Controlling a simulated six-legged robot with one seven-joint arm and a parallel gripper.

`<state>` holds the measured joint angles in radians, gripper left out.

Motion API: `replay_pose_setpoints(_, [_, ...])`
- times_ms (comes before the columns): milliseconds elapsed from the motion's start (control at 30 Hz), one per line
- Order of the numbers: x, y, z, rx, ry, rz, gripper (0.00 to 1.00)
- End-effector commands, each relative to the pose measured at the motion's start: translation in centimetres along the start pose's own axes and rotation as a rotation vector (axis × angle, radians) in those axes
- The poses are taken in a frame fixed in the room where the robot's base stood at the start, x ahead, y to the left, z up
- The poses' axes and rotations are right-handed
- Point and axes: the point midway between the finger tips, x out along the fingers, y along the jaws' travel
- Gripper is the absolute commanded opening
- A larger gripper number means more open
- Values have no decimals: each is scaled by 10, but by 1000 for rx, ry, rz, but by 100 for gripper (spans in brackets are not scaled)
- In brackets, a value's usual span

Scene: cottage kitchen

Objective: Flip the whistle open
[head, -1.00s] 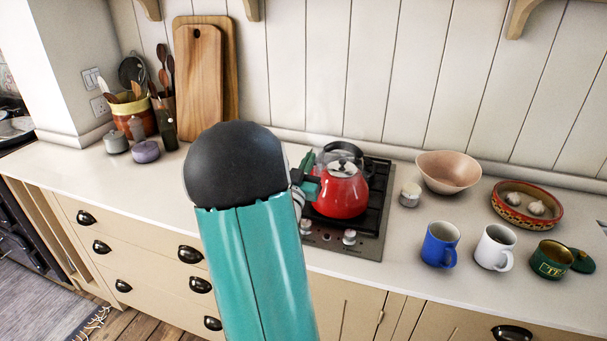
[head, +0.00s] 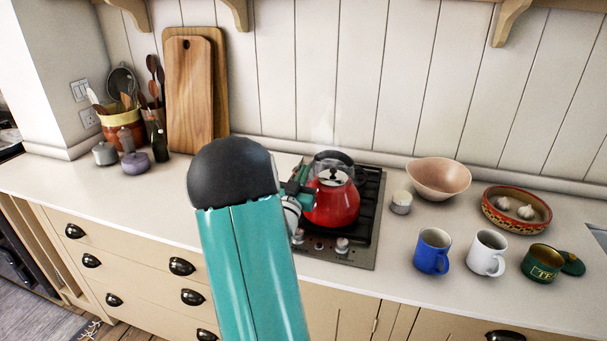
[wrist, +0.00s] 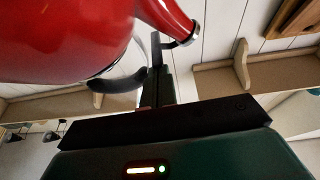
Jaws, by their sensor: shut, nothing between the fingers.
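The red kettle (head: 335,206) stands on the black hob, with a dark handle over its top. Its red body (wrist: 70,35) fills the upper left of the wrist view. The spout (wrist: 188,33) ends in a metal rim there, and the small dark whistle lever (wrist: 172,43) sits at its tip. My gripper (wrist: 157,52) is shut and empty, with its fingertips right beside the lever; I cannot tell whether they touch. In the head view my gripper (head: 298,188) is at the kettle's left side and hides the spout and whistle.
The hob (head: 368,215) is set in the white counter. A small jar (head: 401,202), a pink bowl (head: 438,178), a blue mug (head: 432,251), a white mug (head: 487,253) and a green tin (head: 541,263) stand to the right.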

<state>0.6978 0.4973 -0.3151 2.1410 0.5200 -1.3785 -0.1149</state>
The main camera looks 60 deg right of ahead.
Motion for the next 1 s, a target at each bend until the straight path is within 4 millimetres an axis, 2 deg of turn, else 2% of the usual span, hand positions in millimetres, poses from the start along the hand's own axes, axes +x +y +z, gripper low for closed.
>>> replay_pose_setpoints(667, [-1, 1, 3, 110, 0, 38, 0])
replay_pose_setpoints(1000, [-3, 2, 8, 310, 0, 108, 0])
